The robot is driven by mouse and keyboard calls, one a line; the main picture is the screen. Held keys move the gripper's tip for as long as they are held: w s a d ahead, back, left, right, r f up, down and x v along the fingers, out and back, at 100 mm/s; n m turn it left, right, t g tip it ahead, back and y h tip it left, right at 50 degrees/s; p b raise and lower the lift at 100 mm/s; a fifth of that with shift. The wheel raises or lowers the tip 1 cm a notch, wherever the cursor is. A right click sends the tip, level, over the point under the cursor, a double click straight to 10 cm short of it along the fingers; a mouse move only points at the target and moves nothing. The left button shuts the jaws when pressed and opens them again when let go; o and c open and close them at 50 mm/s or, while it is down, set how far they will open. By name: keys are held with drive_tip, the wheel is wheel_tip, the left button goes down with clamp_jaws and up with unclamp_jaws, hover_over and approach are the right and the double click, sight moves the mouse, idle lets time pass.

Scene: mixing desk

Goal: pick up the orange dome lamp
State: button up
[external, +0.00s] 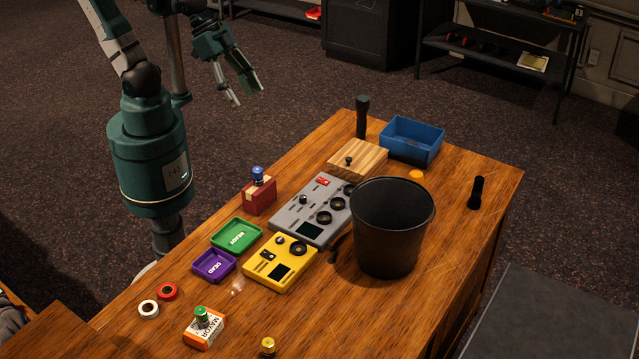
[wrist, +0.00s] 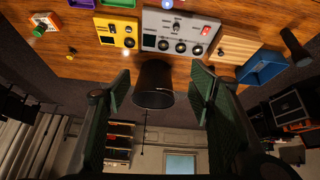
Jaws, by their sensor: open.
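The orange dome lamp (external: 416,175) shows in the external view as a small rounded orange shape on the table. It sits just behind the black bucket (external: 390,235), whose rim may cover part of it. I cannot make the lamp out in the wrist view. My gripper (external: 247,95) is raised at the upper left, off the table's far side and well apart from the lamp. In the wrist view its two green fingers (wrist: 161,88) stand wide apart with nothing held between them. The bucket (wrist: 153,85) shows between them at a distance.
A blue bin (external: 412,140), a wooden box (external: 357,158) and a tall dark handle (external: 362,117) stand near the lamp. A black flashlight (external: 476,192) is to its right. Grey (external: 312,207) and yellow (external: 280,262) mixers lie left of the bucket. The right table edge is mostly clear.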

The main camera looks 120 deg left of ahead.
drive_tip(key=w+a+r+n+g, duration=0.15)
drive_tip(key=w+a+n, duration=0.35)
drive_tip(key=w, duration=0.9)
drive_tip(key=n+g, duration=0.4)
drive_tip(key=n, duration=0.3)
hover_over(416, 172)
drive_tip(key=s+d, duration=0.5)
drive_tip(key=d, duration=0.4)
wheel_tip(416, 172, down, 17)
drive_tip(key=w+a+f+n, duration=0.1)
drive_tip(key=a+f, duration=0.1)
drive_tip(key=f, duration=0.2)
drive_tip(key=w+a+f+n, duration=0.1)
drive_tip(key=w+a+f, duration=0.1)
drive_tip(key=f, duration=0.3)
drive_tip(key=w+a+f+n+g, duration=0.1)
drive_tip(key=w+a+f, duration=0.1)
drive_tip(key=a+f, duration=0.2)
drive_tip(key=shift+a+f, duration=0.1)
drive_tip(key=shift+f, duration=0.2)
drive_tip(key=shift+a+f, duration=0.3)
drive_tip(key=shift+f, duration=0.35)
drive_tip(key=shift+f, duration=1.3)
